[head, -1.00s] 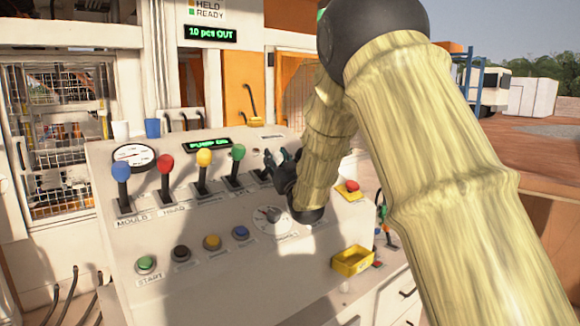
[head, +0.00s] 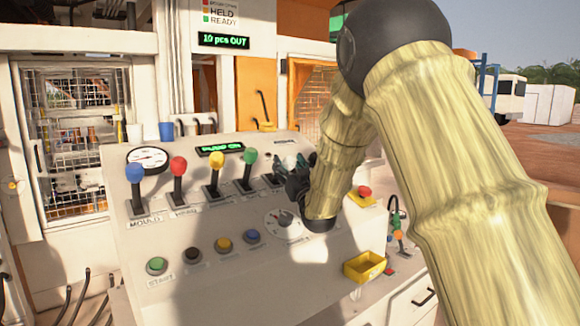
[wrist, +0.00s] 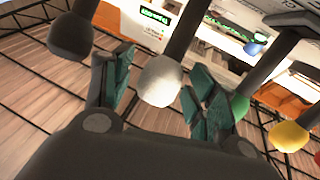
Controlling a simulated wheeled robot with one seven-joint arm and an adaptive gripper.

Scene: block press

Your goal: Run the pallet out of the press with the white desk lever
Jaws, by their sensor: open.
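The white lever's knob (wrist: 160,80) shows in the wrist view between the two spread fingers of my gripper (wrist: 158,92). The jaws are open, with dark green pads on either side of the knob; I cannot tell whether they touch it. The press (head: 75,135) stands behind a mesh guard at the left; the pallet cannot be made out.
Blue (head: 134,174), red (head: 178,167) and yellow (head: 216,160) levers stand left of the green one. A dark knob (wrist: 72,36) is beside the white one in the wrist view. A red button (head: 364,191) and yellow tray (head: 364,266) lie right. The display reads "10 pcs OUT".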

